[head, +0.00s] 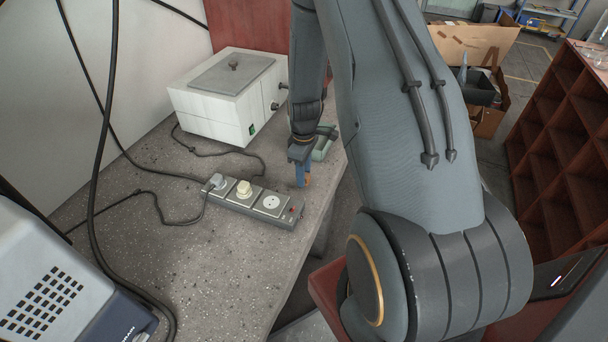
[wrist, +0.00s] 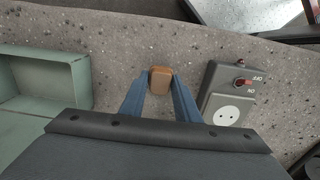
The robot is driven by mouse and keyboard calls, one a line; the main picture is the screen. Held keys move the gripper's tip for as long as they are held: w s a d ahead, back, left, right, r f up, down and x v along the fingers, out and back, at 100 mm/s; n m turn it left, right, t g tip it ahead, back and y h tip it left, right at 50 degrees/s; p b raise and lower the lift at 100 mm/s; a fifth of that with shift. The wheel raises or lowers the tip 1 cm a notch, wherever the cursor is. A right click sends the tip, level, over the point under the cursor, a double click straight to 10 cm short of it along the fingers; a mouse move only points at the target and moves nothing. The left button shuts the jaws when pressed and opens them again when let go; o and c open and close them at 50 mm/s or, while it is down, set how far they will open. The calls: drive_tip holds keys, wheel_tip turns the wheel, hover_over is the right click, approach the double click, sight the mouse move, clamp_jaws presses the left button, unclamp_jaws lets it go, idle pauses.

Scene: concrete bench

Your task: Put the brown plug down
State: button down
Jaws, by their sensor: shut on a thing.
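My gripper (wrist: 160,90) has its two blue fingers closed around the brown plug (wrist: 161,79) in the wrist view. The plug is a small rounded brown block between the fingertips, over the speckled concrete bench (wrist: 140,30). I cannot tell whether it touches the bench. In the head view my gripper (head: 302,176) is near the bench's right edge, just beyond the right end of the power strip (head: 258,201); a little brown shows at the fingertips. In the wrist view the strip's switch end (wrist: 238,75) and an empty round socket (wrist: 227,115) lie to the right of the fingers.
A green tray (wrist: 78,75) lies left of my gripper in the wrist view. A white box (head: 228,98) stands behind. Bare bench lies in front of the strip. Black cables cross the left side.

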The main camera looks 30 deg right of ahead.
drive_tip(key=shift+f, duration=0.45)
drive_tip(key=shift+f, duration=0.4)
drive_tip(key=shift+f, duration=0.25)
drive_tip(key=c, duration=1.3)
unclamp_jaws()
drive_tip(key=shift+c, duration=0.2)
